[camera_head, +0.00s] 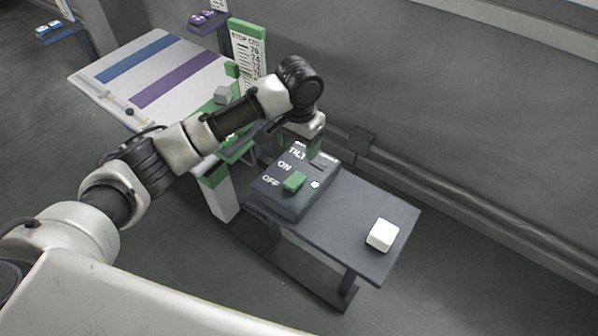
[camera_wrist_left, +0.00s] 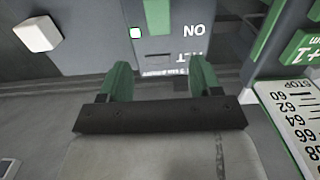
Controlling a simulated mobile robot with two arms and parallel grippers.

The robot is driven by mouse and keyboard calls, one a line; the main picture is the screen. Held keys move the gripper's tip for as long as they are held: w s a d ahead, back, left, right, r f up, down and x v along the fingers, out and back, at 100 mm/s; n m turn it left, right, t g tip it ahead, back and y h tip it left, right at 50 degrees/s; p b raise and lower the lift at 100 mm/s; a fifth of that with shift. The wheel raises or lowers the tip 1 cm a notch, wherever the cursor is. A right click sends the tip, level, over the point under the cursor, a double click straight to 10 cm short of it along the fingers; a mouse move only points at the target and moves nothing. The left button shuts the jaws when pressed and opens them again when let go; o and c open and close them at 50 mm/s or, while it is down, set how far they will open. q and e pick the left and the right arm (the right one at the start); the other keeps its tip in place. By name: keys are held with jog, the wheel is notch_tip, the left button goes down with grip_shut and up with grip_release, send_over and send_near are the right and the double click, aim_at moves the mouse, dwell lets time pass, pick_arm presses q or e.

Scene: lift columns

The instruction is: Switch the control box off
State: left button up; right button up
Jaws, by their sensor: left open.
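The control box (camera_head: 318,204) is a dark grey box with white TILT, ON and OFF labels, standing on a grey table. Its green switch (camera_head: 293,182) sits beside the ON and OFF labels; I cannot tell which way it is set. The switch also shows, cut off, at the top edge of the left wrist view (camera_wrist_left: 158,14). A small pale light with a green rim (camera_head: 315,184) is right of the switch. My left gripper (camera_wrist_left: 160,78) is open with green fingers, empty, near the TILT end of the box. My right gripper is not in view.
A white block (camera_head: 382,235) lies on the right part of the grey table (camera_head: 350,212). A white table (camera_head: 170,62) with blue and purple stripes stands at the back left, beside a STOP scale board (camera_head: 248,48). A wall runs behind.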

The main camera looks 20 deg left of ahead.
aim_at(299, 176)
pick_arm(q)
notch_tip(299, 176, down, 10)
jog(key=shift+f, duration=0.25)
dwell(0.3)
